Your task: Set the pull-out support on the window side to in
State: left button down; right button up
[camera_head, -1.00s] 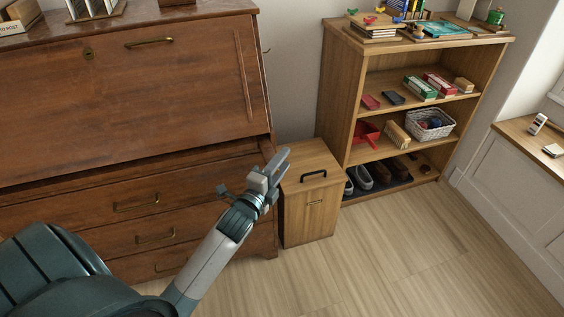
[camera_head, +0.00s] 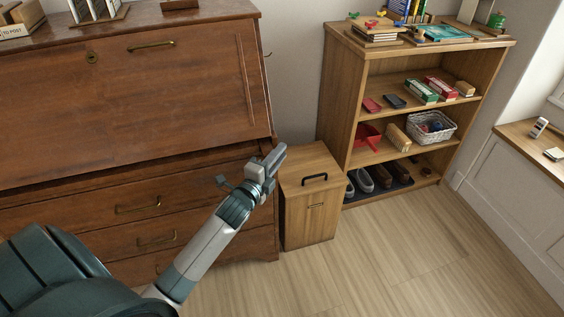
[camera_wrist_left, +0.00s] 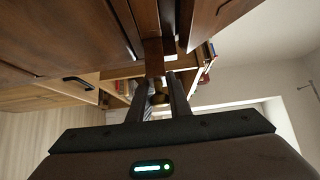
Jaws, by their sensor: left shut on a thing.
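The brown wooden desk (camera_head: 120,100) stands at the left with its drop front closed up. My left gripper (camera_head: 273,161) is at the desk's right, window-side edge, just below the drop front. In the left wrist view its fingers (camera_wrist_left: 165,97) are closed around a small round knob (camera_wrist_left: 158,99). Behind the knob is the narrow wooden pull-out support (camera_wrist_left: 152,56), between dark gaps in the desk front. The gripper hides most of this support in the head view, and how far it stands out is hard to tell. My right gripper is out of view.
A low wooden cabinet (camera_head: 310,215) with a black handle stands close beside the gripper. An open shelf (camera_head: 343,100) with boxes, a basket and shoes is farther right, then a window sill (camera_head: 540,150). The floor (camera_head: 420,250) in front is clear.

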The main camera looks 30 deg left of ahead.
pick_arm(q)
jog(key=shift+w+a, duration=0.1)
jog(key=c, duration=1.7)
grip_release()
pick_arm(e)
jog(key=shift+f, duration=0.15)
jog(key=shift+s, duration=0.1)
pick_arm(q)
jog(key=s, duration=0.5)
jog(key=s+d, duration=0.1)
jog(key=s, duration=1.1)
jog(key=shift+s+d, duration=0.2)
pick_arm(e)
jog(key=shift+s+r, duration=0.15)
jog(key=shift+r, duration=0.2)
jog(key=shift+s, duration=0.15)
